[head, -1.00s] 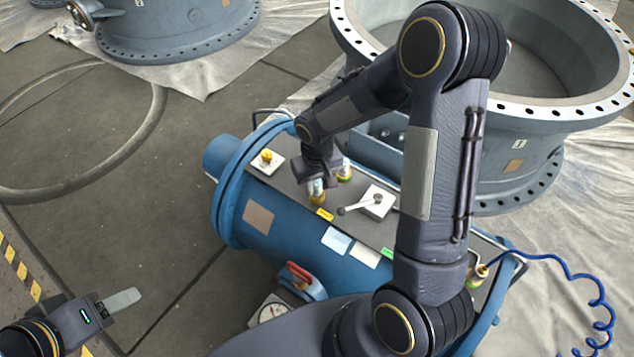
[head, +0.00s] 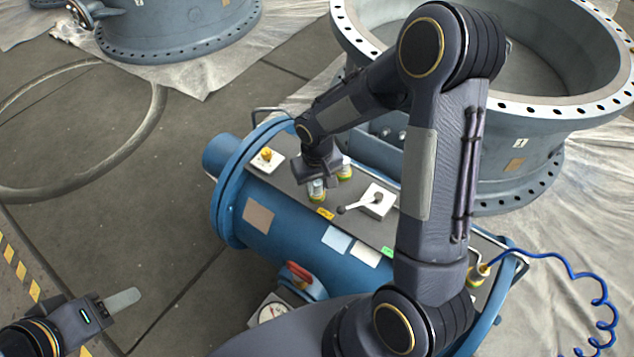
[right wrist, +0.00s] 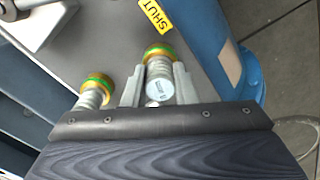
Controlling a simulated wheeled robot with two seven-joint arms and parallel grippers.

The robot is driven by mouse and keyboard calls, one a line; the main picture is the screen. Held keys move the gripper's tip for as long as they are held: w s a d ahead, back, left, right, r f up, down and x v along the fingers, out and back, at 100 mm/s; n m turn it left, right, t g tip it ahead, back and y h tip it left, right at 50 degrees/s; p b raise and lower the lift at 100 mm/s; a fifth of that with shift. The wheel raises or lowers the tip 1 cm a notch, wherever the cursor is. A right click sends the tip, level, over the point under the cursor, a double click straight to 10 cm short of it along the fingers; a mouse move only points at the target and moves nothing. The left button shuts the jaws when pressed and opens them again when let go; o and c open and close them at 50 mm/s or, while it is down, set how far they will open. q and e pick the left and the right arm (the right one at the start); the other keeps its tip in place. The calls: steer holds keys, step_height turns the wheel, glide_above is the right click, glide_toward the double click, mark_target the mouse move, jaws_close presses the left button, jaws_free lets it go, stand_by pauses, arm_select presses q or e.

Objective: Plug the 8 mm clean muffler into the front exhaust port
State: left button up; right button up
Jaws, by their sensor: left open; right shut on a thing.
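My right gripper (head: 318,181) is shut on a pale grey, ribbed muffler (right wrist: 159,84), one finger on each side of it. The muffler is upright over a port ring (right wrist: 159,51) with green and yellow bands, on top of the blue actuator (head: 245,195). It looks in line with this ring; I cannot tell how deep it sits. A second ribbed muffler (right wrist: 93,94) stands beside it on a similar ring, outside the fingers. It shows in the head view (head: 345,166) behind the held one. My left gripper (head: 120,302) is open and empty at the lower left.
A lever valve on a white plate (head: 378,201) stands right of the held muffler. A yellow SHUT label (right wrist: 156,14) lies near the port. A yellow knob on a plate (head: 266,157), a red handle (head: 298,272) and a blue coiled hose (head: 590,290) are around the actuator.

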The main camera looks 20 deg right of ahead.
mark_target(317, 182)
steer(key=o, duration=1.5)
steer(key=shift+c, duration=0.2)
steer(key=shift+r, duration=0.1)
steer(key=shift+r+p, duration=2.7)
steer(key=shift+r, duration=0.95)
